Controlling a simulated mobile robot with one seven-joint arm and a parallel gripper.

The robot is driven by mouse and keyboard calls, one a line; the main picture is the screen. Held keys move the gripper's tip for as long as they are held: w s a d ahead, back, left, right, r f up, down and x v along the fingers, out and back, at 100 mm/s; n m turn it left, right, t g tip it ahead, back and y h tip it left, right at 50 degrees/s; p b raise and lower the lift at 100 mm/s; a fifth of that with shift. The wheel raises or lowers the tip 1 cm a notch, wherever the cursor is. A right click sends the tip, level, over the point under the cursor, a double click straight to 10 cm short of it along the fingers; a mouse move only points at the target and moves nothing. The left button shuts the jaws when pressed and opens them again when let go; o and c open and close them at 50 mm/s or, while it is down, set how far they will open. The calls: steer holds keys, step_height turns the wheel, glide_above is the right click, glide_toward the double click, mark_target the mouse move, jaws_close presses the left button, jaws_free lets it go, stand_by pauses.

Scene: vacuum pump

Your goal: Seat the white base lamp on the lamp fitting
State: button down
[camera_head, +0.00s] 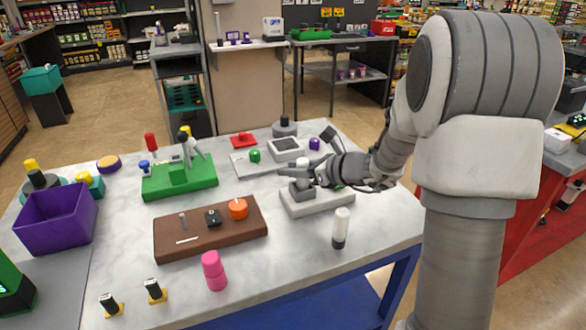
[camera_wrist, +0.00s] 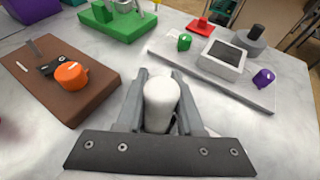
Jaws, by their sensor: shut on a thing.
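A white, round-topped lamp (camera_wrist: 161,100) stands between the two fingers of my gripper (camera_wrist: 160,92) in the wrist view, and the fingers are shut on it. In the head view my gripper (camera_head: 305,172) is just over a light grey block (camera_head: 322,204), which I take to be the lamp fitting. A darker grey part (camera_head: 301,187) shows on top of this block, below the fingers. The lower end of the lamp is hidden by the gripper, so I cannot tell whether it touches the fitting.
A white cylinder with a black bottom (camera_head: 341,229) stands in front of the block. A brown board (camera_head: 190,243) with an orange knob (camera_head: 238,208) is to the left. A green base (camera_head: 180,183) and a grey panel with a screen (camera_head: 286,148) are behind.

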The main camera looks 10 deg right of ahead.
stand_by(0.3)
steer(key=shift+c, duration=2.3)
jaws_free()
steer(key=shift+r, duration=0.15)
step_height(320, 180, up, 9)
steer(key=p, duration=0.7)
